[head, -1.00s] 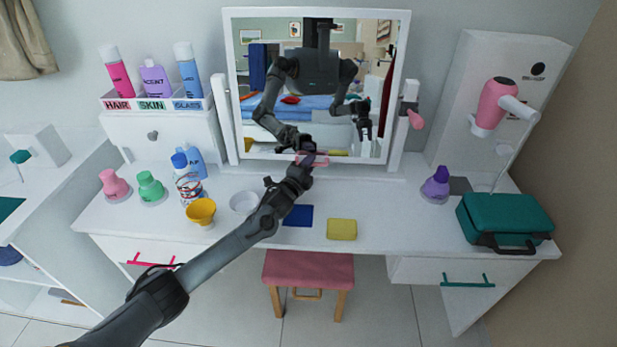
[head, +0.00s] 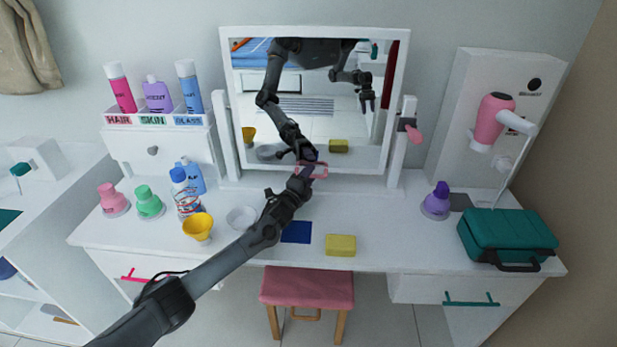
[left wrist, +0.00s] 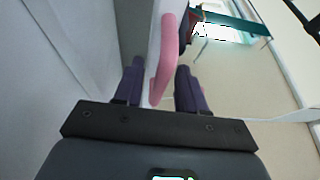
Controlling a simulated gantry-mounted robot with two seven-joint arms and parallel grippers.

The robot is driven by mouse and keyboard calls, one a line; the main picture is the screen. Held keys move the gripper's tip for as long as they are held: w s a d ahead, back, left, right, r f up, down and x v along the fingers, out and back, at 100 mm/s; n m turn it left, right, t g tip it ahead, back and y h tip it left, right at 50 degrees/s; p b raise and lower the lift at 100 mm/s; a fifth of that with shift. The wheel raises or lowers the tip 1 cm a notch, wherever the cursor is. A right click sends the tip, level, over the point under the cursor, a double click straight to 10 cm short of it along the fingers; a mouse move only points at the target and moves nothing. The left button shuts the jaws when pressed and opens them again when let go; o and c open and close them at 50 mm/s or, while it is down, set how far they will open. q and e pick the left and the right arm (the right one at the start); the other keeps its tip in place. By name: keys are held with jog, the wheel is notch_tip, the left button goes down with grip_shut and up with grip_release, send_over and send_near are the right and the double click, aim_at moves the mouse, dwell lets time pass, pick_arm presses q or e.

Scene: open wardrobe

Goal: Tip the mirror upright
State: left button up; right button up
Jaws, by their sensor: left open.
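The mirror (head: 250,85) is a white-framed square between two white posts on the dressing table. A pink handle (head: 322,170) sits at its lower edge. My left gripper (head: 314,170) is at this handle, with the arm coming in from the lower left. In the left wrist view the pink handle (left wrist: 167,50) runs between the two purple fingers of my left gripper (left wrist: 155,82), which stand apart. Contact with the fingers cannot be told. A pink knob (head: 414,134) is on the right post. My right gripper shows only as a reflection in the glass.
Left of the mirror are bottles, a yellow cup (head: 197,227) and a white bowl (head: 241,218). A blue pad (head: 296,232) and yellow block (head: 341,246) lie in front. A purple bottle (head: 437,202), teal case (head: 508,237) and pink hairdryer (head: 490,122) are at right.

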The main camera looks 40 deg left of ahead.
pick_arm(q)
jog(key=shift+s, duration=0.1)
jog(key=shift+s+d+p, duration=0.25)
jog(key=shift+s+p, duration=0.25)
jog(key=shift+s, duration=0.15)
jog(key=p+v, duration=0.2)
jog(key=v, duration=0.5)
jog(key=shift+s+p, duration=0.1)
jog(key=shift+p, duration=0.3)
jog(key=shift+p+v, duration=0.3)
jog(key=shift+v, duration=0.75)
jog(key=shift+f, duration=0.1)
